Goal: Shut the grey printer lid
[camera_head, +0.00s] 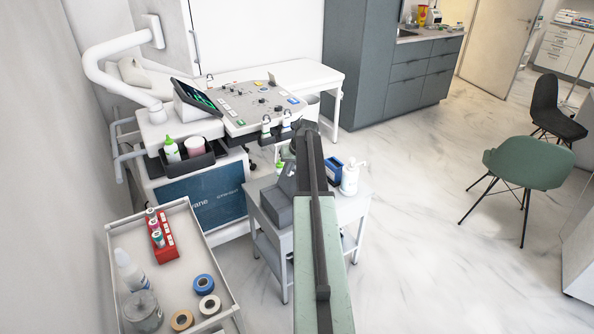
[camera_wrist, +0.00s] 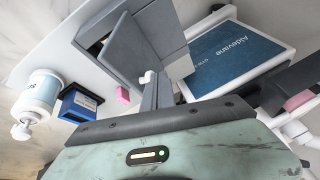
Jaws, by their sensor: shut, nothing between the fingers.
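The grey printer (camera_head: 277,206) stands on a small white trolley, left of my arm in the head view. Its lid (camera_head: 287,178) appears raised, partly hidden by my arm. In the wrist view the printer (camera_wrist: 107,48) is at upper centre, with the lid panel (camera_wrist: 162,38) standing open at an angle to the body. My gripper (camera_wrist: 155,90) shows there as narrow grey fingers, shut and empty, just below the lid panel. Whether they touch it I cannot tell. In the head view my gripper is hidden behind my arm.
A blue box (camera_head: 333,172) and a white pump bottle (camera_head: 350,180) stand on the trolley, right of my arm. The ultrasound machine (camera_head: 205,195) is close behind at left. A supply cart (camera_head: 222,243) stands at front left. Floor at right is clear up to a green chair (camera_head: 528,165).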

